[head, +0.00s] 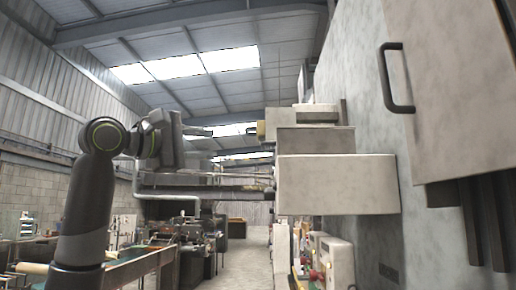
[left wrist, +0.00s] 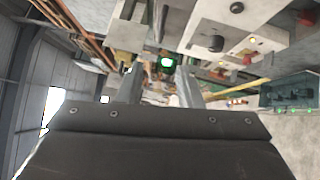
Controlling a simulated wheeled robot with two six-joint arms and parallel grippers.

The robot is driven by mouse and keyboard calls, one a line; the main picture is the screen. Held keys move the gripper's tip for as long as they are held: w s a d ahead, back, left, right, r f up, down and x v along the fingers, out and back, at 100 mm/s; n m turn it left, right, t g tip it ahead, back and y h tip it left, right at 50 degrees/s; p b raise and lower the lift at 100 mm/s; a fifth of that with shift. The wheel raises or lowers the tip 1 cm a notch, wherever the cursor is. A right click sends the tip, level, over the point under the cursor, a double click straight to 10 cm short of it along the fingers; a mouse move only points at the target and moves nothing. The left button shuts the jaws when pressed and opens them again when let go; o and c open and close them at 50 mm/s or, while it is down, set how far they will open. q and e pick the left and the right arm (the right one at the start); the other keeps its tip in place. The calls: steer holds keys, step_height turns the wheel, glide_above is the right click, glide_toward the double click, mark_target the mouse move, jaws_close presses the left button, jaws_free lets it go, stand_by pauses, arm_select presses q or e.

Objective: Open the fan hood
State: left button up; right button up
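A large pale panel with a black bar handle (head: 396,78) fills the upper right of the head view. Below and left of it, pale box-shaped hoods (head: 336,184) stick out from the grey wall, one behind another; I cannot tell which part is the fan hood. My left gripper (head: 202,132) is raised at left centre, apart from the hoods and the handle. In the left wrist view its two fingers (left wrist: 160,85) stand apart with nothing clearly held between them. My right gripper is not in view.
The grey wall (head: 425,235) runs along the right side. Workshop benches and machines (head: 190,235) stand at lower left. A clear floor aisle (head: 245,262) lies between them. Pale control boxes with knobs (left wrist: 225,30) show in the left wrist view.

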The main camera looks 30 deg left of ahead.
arm_select(q)
steer(key=p+x, duration=0.6)
steer(key=x, duration=1)
steer(key=shift+w, duration=0.2)
steer(key=shift+f, duration=0.1)
jaws_close()
